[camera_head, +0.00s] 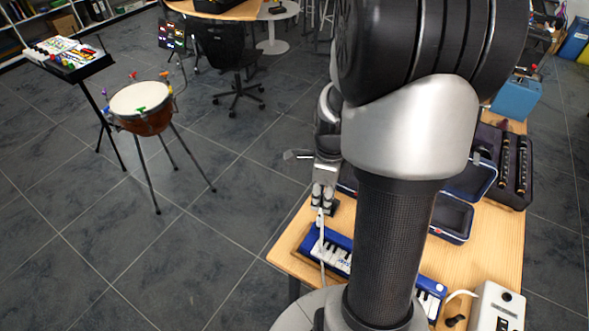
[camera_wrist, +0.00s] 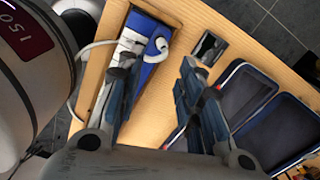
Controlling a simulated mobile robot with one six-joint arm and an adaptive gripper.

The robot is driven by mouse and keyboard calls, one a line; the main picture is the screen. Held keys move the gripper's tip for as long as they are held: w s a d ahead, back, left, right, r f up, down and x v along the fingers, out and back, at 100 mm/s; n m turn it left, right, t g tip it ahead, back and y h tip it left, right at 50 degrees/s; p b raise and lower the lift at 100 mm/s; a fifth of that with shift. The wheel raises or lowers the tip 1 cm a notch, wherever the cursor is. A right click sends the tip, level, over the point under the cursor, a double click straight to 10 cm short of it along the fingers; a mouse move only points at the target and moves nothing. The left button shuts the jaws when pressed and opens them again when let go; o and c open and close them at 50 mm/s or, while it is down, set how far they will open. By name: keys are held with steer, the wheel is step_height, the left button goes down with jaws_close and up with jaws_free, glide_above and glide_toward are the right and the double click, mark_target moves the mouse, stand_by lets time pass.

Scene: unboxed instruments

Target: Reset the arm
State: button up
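My gripper (camera_wrist: 157,68) is over the wooden table (camera_wrist: 177,15). In the wrist view its two fingers are spread wide apart with nothing between them, so it is open and empty. In the head view my gripper (camera_head: 323,194) hangs over the table's left edge, partly hidden by my arm. My arm stands upright in front of the table and covers much of it.
A blue keyboard instrument (camera_head: 329,247) with a white tube lies along the table's near side. An open blue case (camera_head: 452,218) and a dark case with black instrument parts (camera_head: 515,165) lie to the right. A drum (camera_head: 141,104) stands left on clear floor.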

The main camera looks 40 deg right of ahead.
steer(key=s+a+r+n+t, duration=0.1)
steer(key=a+r+n+t, duration=0.1)
steer(key=a+r+n, duration=1.1)
steer(key=s+a+r+n+t, duration=0.2)
steer(key=s+a+r+n, duration=0.3)
steer(key=n, duration=1)
steer(key=s+a, duration=0.2)
steer(key=s, duration=0.1)
steer(key=shift+a+r, duration=0.15)
steer(key=shift+a, duration=0.1)
steer(key=shift+s+d, duration=0.1)
